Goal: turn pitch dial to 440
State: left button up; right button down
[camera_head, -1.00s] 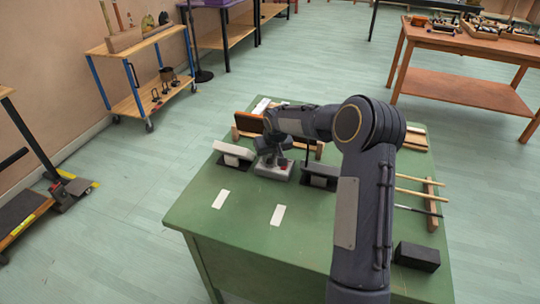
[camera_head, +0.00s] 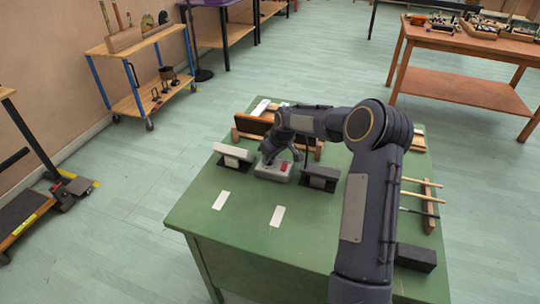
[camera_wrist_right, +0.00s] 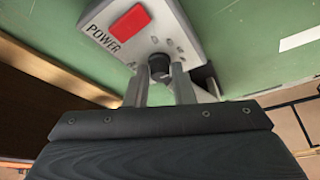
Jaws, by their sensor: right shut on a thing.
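A grey box (camera_head: 265,172) with a red switch (camera_head: 284,167) sits on the green table. In the right wrist view the box (camera_wrist_right: 181,35) shows the red switch (camera_wrist_right: 130,22), printed "POWER", and a dark round dial (camera_wrist_right: 159,66). My right gripper (camera_wrist_right: 159,78) has its two fingers on either side of the dial and is shut on it. In the head view this gripper (camera_head: 268,158) is over the left part of the box. The dial is hidden there, and its scale marks are too small to read. My left gripper is not in view.
White-topped block (camera_head: 233,150) and dark block (camera_head: 320,177) flank the box closely. An orange-brown piece (camera_head: 252,125) stands behind. Sticks on a wooden rest (camera_head: 429,207) and a black block (camera_head: 416,257) lie right. The table's front left is clear apart from white strips.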

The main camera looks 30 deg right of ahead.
jog(key=shift+n, duration=0.6)
jog(key=c, duration=1.2)
grip_release()
jog(key=shift+c, duration=0.2)
jog(key=shift+r, duration=0.3)
notch_tip(320, 180, up, 2)
jog(key=shift+d+r, duration=0.1)
jog(key=shift+r, duration=0.15)
jog(key=s+a+r+b, duration=0.2)
jog(key=s+a+r, duration=0.5)
jog(key=s+r, duration=0.3)
jog(key=shift+s+a, duration=0.3)
jog(key=shift+s, duration=0.65)
